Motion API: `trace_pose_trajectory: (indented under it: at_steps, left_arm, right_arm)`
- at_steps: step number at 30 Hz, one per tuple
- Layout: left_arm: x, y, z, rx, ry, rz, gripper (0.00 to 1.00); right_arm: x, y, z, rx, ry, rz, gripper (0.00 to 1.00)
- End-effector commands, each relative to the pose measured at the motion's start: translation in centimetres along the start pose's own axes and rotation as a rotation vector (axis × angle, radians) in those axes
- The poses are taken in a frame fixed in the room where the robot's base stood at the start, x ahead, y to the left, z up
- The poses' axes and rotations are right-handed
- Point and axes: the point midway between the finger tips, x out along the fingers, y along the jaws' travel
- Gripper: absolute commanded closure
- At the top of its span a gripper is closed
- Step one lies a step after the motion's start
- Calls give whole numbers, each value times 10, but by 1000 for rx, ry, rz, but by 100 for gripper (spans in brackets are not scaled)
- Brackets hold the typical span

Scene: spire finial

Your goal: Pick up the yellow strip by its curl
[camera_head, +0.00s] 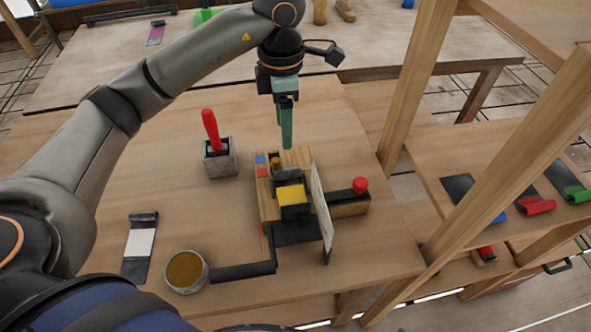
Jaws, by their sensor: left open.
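A yellow patch (290,194), which may be the yellow strip, lies on a wooden fixture (268,205) in the middle of the table. A dark part sits at its near edge; I cannot tell whether this is its curl. My left gripper (287,146) points down with green fingers above the back of the fixture, behind the yellow patch and apart from it. It is open and holds nothing that I can see. My right gripper is not in view.
A thin upright panel (321,213) and a red-knobbed part (360,186) stand at the fixture's right. A red-handled tool in a grey block (220,158), a white strip (140,243) and a round tin (186,271) stand left. Wooden posts (415,85) rise right.

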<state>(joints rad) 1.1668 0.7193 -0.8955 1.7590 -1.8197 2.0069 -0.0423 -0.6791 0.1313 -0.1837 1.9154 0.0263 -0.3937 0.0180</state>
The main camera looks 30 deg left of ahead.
Motion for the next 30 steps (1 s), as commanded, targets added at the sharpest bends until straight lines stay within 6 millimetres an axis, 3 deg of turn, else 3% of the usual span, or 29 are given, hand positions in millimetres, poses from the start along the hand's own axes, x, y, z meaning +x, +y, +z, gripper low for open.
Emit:
trace_pose_trajectory:
  at_steps: [9,17,24,30]
  left_arm:
    - [54,-2,0,0,2,-6,35]
    - [75,-2,1,2,1,-5,35]
    - [110,-4,3,1,1,-5,35]
    - [119,-3,4,2,-1,-2,35]
  right_arm:
    - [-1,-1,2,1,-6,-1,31]
    - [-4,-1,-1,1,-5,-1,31]
    - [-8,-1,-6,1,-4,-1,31]
    - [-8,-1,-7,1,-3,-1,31]
